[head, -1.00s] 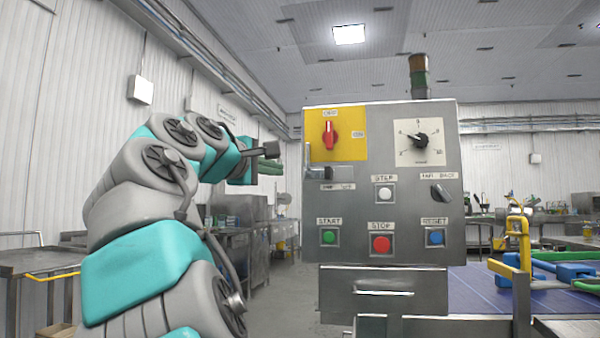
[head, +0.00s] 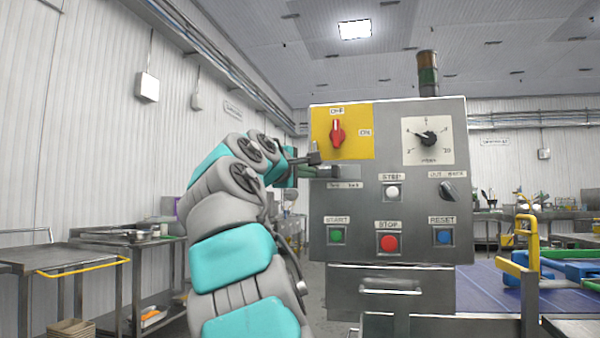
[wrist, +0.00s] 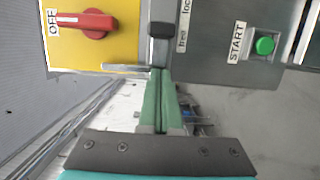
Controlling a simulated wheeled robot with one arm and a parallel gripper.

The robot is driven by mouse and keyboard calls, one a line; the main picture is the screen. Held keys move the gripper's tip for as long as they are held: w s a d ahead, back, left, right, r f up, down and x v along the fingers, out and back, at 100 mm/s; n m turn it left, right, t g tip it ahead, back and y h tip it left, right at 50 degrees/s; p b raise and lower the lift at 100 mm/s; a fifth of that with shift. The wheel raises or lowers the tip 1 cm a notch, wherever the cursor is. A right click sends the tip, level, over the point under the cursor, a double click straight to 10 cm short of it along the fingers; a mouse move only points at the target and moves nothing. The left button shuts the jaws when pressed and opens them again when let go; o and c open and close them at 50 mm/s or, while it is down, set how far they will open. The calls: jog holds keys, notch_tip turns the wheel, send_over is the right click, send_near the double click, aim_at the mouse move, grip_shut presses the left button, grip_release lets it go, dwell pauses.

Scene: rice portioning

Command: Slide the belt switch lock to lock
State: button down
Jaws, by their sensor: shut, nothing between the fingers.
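The control panel (head: 388,215) carries the belt switch, a red handle (head: 337,133) on a yellow plate (head: 322,150), standing vertical toward the OFF label. The slide lock (head: 345,172) is a grey bar just below the plate. In the wrist view its dark block (wrist: 161,29) is beside the "free" label (wrist: 183,38), with "lock" partly cut off above. My gripper (head: 317,158) is at the panel's left edge by the lock's left end. In the wrist view its green fingers (wrist: 160,78) are shut and empty, pointing at the block. Contact is not clear.
Below are the START (head: 336,235), STOP (head: 388,242) and RESET (head: 443,236) buttons, with STEP (head: 392,192) above them. A dial (head: 428,138) is at upper right. A metal cart (head: 60,262) stands at left.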

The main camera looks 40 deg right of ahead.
aim_at(336, 171)
jog(key=shift+s+d+r, duration=0.1)
jog(key=shift+s+d, duration=0.35)
jog(key=shift+s, duration=0.25)
jog(key=shift+s+d, duration=0.4)
jog(key=shift+d, duration=0.1)
jog(key=shift+s, duration=0.1)
jog(key=shift+s+d, duration=0.25)
jog(key=shift+s, duration=0.05)
jog(key=shift+s+d, duration=0.65)
jog(key=shift+s, duration=0.15)
jog(key=shift+s+d, duration=0.45)
